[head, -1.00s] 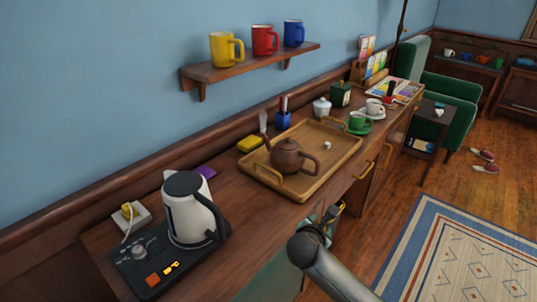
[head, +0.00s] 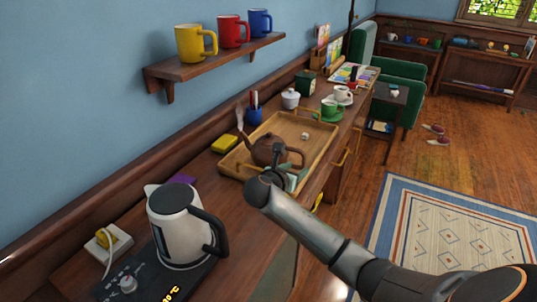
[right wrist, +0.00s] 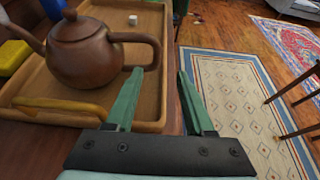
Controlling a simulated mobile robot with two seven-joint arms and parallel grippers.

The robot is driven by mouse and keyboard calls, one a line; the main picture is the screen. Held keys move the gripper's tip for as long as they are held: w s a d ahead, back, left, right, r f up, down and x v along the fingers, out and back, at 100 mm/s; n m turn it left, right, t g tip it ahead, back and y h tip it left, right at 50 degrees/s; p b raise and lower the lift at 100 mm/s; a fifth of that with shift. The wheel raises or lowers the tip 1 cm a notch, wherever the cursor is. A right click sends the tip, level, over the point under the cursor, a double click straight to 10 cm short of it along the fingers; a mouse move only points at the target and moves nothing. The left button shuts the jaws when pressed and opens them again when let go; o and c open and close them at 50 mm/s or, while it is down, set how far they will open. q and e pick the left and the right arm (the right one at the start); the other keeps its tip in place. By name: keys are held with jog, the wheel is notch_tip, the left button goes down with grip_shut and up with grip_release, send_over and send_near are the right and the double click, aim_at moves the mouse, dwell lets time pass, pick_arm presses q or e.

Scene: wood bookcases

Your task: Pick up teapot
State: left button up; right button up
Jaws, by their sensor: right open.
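A brown teapot (head: 266,149) with a knobbed lid stands upright on a wooden tray (head: 232,166) on the sideboard. It also shows in the right wrist view (right wrist: 85,52), with its handle pointing right and its spout left. My right gripper (right wrist: 160,82) is open and empty, its green fingers apart just to the right of and nearer than the teapot handle. In the head view the right gripper (head: 290,172) is at the tray's front edge, and its wrist hides part of the tray. The fingers do not touch the teapot. My left gripper is not in view.
A white kettle (head: 179,226) stands on a black base at the near left. A small white cube (head: 305,136) lies on the tray.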

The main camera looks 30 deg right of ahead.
aim_at(303, 163)
jog(key=b+x, duration=0.1)
jog(key=x, duration=0.6)
jog(key=shift+w+f, duration=0.2)
jog(key=shift+w, duration=0.05)
grip_shut()
dwell(1.1)
jog(key=shift+r, duration=0.2)
